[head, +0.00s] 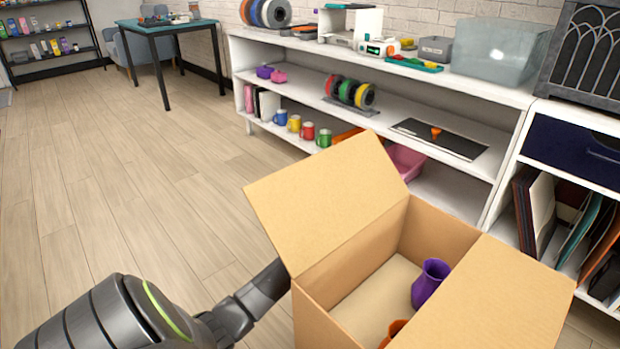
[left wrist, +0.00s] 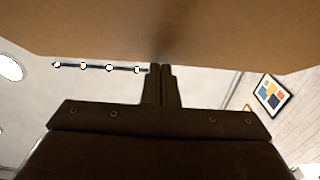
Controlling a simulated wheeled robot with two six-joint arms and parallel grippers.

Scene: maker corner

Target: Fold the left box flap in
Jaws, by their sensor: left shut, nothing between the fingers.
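An open cardboard box (head: 312,325) stands at the lower right of the head view. Its left flap (head: 325,200) stands up and leans outward to the left. My left gripper (head: 278,278) is at the flap's outer side, near its lower left corner, with its tip partly hidden. In the left wrist view, the left gripper (left wrist: 161,70) is shut and empty, its fingertips pointing at the brown cardboard flap (left wrist: 160,30) across the top. I cannot tell whether they touch it. My right gripper is not in view.
The right flap (head: 500,300) is spread outward. A purple vase (head: 430,283) and an orange item (head: 393,333), partly hidden, are inside the box. A white shelf (head: 390,85) with spools and mugs stands behind. The wooden floor (head: 130,190) at left is clear.

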